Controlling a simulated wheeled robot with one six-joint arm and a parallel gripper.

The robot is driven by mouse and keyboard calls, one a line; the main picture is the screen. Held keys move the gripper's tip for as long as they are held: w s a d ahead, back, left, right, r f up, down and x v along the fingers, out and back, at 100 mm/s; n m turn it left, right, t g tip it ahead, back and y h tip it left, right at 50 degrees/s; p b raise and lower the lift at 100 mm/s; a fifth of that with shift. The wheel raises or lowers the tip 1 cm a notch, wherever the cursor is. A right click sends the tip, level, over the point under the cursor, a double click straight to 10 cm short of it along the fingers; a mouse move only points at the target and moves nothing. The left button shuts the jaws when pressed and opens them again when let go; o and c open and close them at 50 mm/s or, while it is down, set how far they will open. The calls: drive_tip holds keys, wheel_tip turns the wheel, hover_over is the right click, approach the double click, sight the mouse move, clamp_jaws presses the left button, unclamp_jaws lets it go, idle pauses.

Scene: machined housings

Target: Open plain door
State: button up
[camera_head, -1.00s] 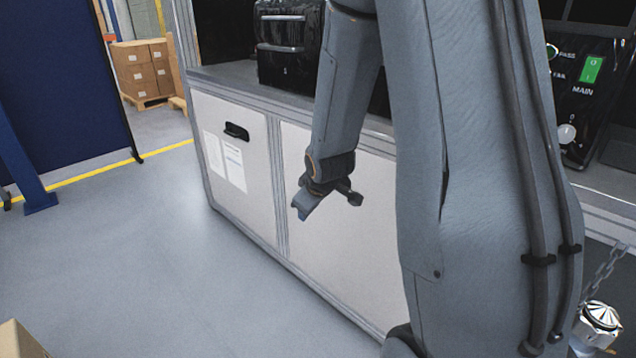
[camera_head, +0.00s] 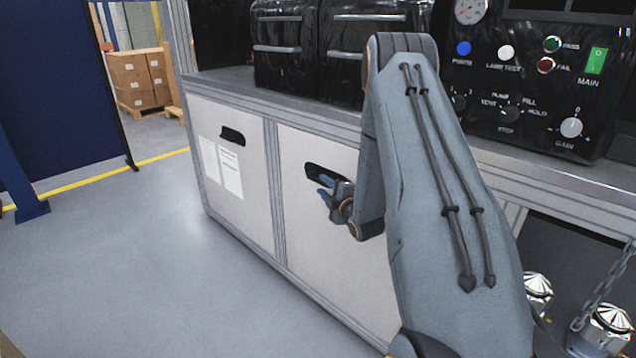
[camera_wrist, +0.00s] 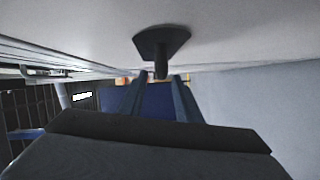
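The plain door (camera_head: 320,245) is the right pale panel of the bench, without papers, and it looks closed. In the wrist view the dark handle (camera_wrist: 162,42) juts from the pale door face (camera_wrist: 75,25). The two fingers of my gripper (camera_wrist: 158,88) stand apart, with the narrow end of the handle lined up between their tips. I cannot tell whether they touch it.
The left door (camera_head: 225,205) bears white papers and its own dark handle (camera_head: 232,136). Black cases (camera_head: 285,50) and a control panel (camera_head: 530,90) stand on the bench top. Shiny metal parts (camera_head: 605,325) and a chain are at the lower right. The floor in front is clear.

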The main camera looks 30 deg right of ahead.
sight(321, 183)
drive_tip(key=shift+w+d+f, duration=0.1)
drive_tip(key=shift+w, duration=1.15)
drive_tip(key=shift+w+f, duration=0.1)
drive_tip(key=shift+w, duration=1.15)
clamp_jaws()
